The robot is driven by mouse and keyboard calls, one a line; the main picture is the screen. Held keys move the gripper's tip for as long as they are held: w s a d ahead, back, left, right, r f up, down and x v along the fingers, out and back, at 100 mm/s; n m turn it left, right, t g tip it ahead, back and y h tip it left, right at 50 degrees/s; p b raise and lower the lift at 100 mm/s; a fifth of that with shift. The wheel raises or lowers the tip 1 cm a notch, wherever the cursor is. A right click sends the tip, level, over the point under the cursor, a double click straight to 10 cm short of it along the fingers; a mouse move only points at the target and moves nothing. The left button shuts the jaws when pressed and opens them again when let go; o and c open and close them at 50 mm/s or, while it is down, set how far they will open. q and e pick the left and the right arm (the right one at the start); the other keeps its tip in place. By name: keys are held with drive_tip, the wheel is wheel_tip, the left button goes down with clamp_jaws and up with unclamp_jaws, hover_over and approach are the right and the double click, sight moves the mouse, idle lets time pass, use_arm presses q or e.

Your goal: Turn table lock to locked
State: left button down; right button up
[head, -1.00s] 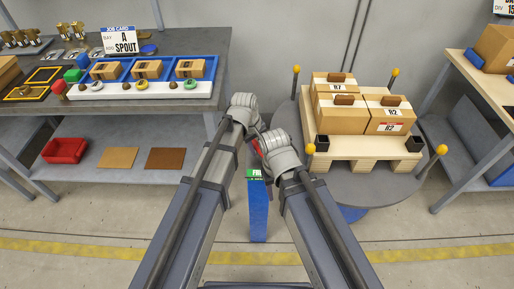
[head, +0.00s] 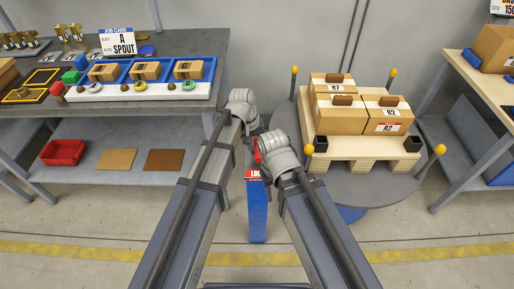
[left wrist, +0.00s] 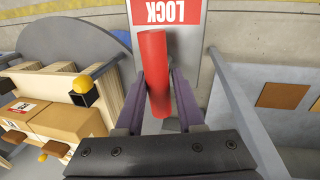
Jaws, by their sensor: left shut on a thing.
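The table lock is a blue post (head: 258,212) with a red label (head: 254,174) at its top, partly hidden by my arms. In the left wrist view the label (left wrist: 166,12) is red and white and reads LOCK, upside down. The red lever (left wrist: 153,60) of the lock stands between the fingers of my left gripper (left wrist: 164,85), which is shut on it. A bit of the red lever (head: 257,154) also shows in the head view between my two wrists. My right gripper's fingers do not show; only its arm and wrist are in view.
Right of the post stands a round grey table (head: 393,190) with yellow-tipped posts, bearing a wooden pallet (head: 349,149) with cartons. A grey workbench (head: 200,112) with a blue tray stands at the left. Another bench (head: 462,88) stands at the far right.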

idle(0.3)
use_arm(q)
drive_tip(key=c, duration=0.5)
unclamp_jaws()
drive_tip(key=shift+r, duration=0.1)
drive_tip(key=r+p, duration=0.3)
drive_tip(key=a+r+p, duration=0.1)
drive_tip(key=r+p, duration=0.3)
drive_tip(key=shift+a+r+p, duration=0.2)
drive_tip(key=shift+p, duration=0.1)
drive_tip(key=shift+s, duration=0.1)
drive_tip(key=s+a+m+y, duration=0.1)
drive_tip(key=s, duration=0.4)
drive_tip(key=s+a+m+y, duration=0.1)
drive_tip(key=s+a+m, duration=0.1)
drive_tip(key=s, duration=0.4)
drive_tip(key=s+a+m+y, duration=0.1)
drive_tip(key=s, duration=0.5)
drive_tip(key=shift+s+a+r+p, duration=0.15)
drive_tip(key=shift+a+r+p, duration=0.1)
drive_tip(key=shift+p, duration=0.15)
